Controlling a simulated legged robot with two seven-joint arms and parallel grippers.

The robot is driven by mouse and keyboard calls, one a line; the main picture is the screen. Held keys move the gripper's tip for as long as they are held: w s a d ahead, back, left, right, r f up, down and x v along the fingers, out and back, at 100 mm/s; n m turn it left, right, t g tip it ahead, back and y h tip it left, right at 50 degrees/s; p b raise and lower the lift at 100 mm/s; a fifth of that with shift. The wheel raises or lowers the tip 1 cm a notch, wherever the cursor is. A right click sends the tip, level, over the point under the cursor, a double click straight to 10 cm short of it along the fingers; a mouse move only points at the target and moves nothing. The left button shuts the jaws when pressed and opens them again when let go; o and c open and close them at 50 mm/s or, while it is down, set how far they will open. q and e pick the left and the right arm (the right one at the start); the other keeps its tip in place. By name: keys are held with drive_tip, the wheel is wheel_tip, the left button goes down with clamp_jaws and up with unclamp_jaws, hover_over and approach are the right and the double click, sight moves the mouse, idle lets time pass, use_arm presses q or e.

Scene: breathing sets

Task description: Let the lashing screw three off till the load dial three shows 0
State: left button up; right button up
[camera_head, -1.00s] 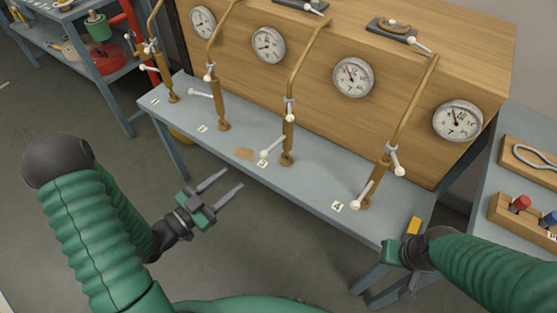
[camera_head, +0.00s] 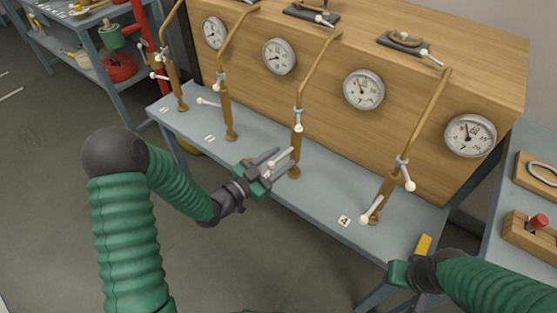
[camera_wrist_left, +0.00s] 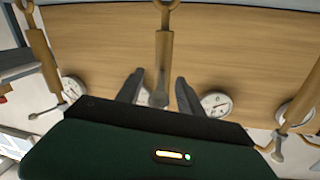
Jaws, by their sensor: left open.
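Lashing screw three (camera_head: 297,145) is the third brass upright from the left on the grey bench. A white-knobbed lever near its foot shows between the fingers of my left gripper (camera_head: 279,163). The gripper is open; whether it touches the lever I cannot tell. In the left wrist view the screw (camera_wrist_left: 164,45) stands between the open fingers (camera_wrist_left: 158,88), with a pale knob low between them. Load dial three (camera_head: 363,90) is on the wooden box behind; its needle points up and slightly left, its exact reading too small. My right gripper (camera_head: 400,274) is at the lower right, fingers unclear.
Lashing screw four (camera_head: 388,185) stands to the right and screw two (camera_head: 229,110) to the left, both with projecting levers. A yellow object (camera_head: 423,245) lies at the bench's right end. Open floor lies in front of the bench.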

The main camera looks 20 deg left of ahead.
use_arm(q)
clamp_jaws()
idle(1.3)
